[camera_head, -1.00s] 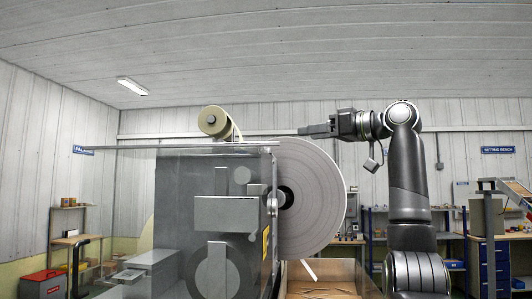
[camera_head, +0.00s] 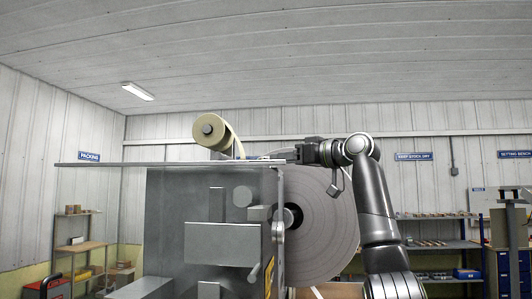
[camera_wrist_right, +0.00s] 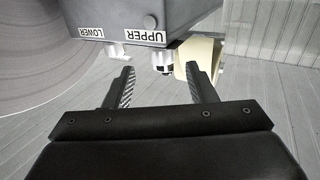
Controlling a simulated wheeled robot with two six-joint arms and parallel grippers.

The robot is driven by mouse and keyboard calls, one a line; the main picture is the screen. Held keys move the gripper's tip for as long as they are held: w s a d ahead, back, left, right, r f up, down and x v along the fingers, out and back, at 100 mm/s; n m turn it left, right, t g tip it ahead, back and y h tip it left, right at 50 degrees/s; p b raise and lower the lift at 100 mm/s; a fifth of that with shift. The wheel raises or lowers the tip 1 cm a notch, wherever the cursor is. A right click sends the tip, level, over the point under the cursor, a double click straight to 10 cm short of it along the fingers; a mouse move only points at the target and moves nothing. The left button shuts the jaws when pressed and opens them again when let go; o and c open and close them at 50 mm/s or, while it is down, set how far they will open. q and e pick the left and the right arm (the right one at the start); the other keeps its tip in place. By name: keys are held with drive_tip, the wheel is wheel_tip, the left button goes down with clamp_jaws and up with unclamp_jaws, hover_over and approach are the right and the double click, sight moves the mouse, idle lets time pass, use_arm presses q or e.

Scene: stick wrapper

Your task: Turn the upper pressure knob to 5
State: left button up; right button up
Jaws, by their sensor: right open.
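The upper pressure knob (camera_wrist_right: 162,62), small and dark with white parts, is under the UPPER label (camera_wrist_right: 144,38) on the machine's grey housing in the right wrist view. It lies just beyond and between the fingertips of my right gripper (camera_wrist_right: 163,76), which is open and empty. A pale lower knob (camera_wrist_right: 114,50) sits to its left near the LOWER label (camera_wrist_right: 90,33), close to the left finger. The knob's scale and pointer cannot be read. In the head view, my right gripper (camera_head: 285,154) is at the right end of the machine's top plate (camera_head: 150,164); the knobs are hidden there. My left gripper is out of view.
A large grey paper reel (camera_head: 325,225) stands below my right gripper. A small tan roll (camera_head: 208,131) sits above the top plate. Shelves (camera_head: 435,245) stand against the back wall. Free space lies above the machine.

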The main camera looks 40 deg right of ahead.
sight(267, 158)
drive_tip(key=w, duration=0.1)
drive_tip(key=w+a+p, duration=0.1)
drive_tip(key=w, duration=0.1)
drive_tip(key=w+p, duration=0.1)
drive_tip(key=shift+w+a+r, duration=0.15)
drive_tip(key=shift+w+r, duration=0.15)
drive_tip(key=shift+w, duration=0.05)
drive_tip(key=shift+w+a+p, duration=0.15)
drive_tip(key=shift+w+p, duration=0.25)
drive_tip(key=shift+w, duration=0.25)
drive_tip(key=shift+w+f, duration=0.25)
drive_tip(key=shift+w, duration=0.1)
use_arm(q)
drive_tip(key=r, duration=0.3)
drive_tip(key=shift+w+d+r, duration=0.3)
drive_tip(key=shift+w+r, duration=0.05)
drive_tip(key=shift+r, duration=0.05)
use_arm(e)
drive_tip(key=shift+c, duration=0.4)
drive_tip(key=shift+s, duration=0.1)
drive_tip(key=shift+c, duration=1.2)
drive_tip(key=c, duration=0.6)
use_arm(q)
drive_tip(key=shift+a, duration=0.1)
